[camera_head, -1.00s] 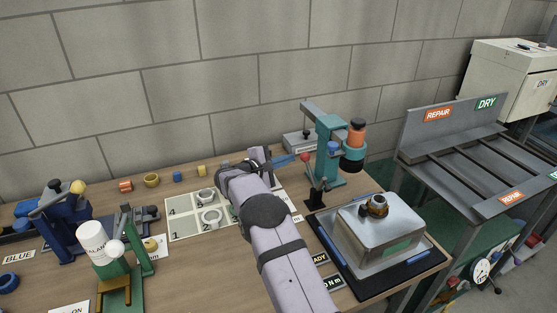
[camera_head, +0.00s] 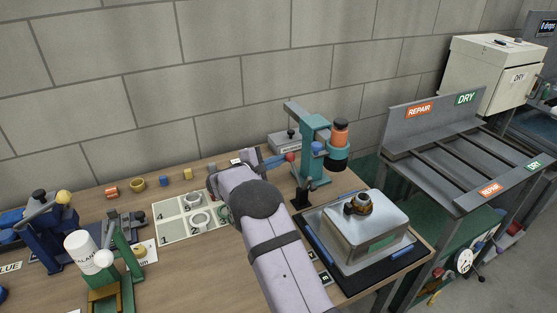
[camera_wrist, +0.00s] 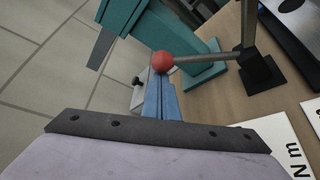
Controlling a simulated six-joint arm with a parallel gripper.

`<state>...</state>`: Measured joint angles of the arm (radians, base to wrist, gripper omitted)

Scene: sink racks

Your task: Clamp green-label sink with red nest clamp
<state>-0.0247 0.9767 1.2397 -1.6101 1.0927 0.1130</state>
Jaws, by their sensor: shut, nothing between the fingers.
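The red-knobbed clamp stands at the nest's back left corner on a black base (camera_head: 303,197). Its red ball (camera_head: 289,157) sits on a lever that runs to an upright post, clearest in the wrist view (camera_wrist: 205,58). My gripper (camera_head: 282,159) is shut and empty. Its blue fingertips (camera_wrist: 161,80) are right at the red ball; whether they touch it I cannot tell.
A teal press (camera_head: 314,140) with an orange-topped head stands just behind the clamp. A numbered white board (camera_head: 172,234) with grey rings lies left of my arm. Blue and green clamp fixtures stand at far left. A grey REPAIR/DRY rack (camera_head: 440,180) is on the right.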

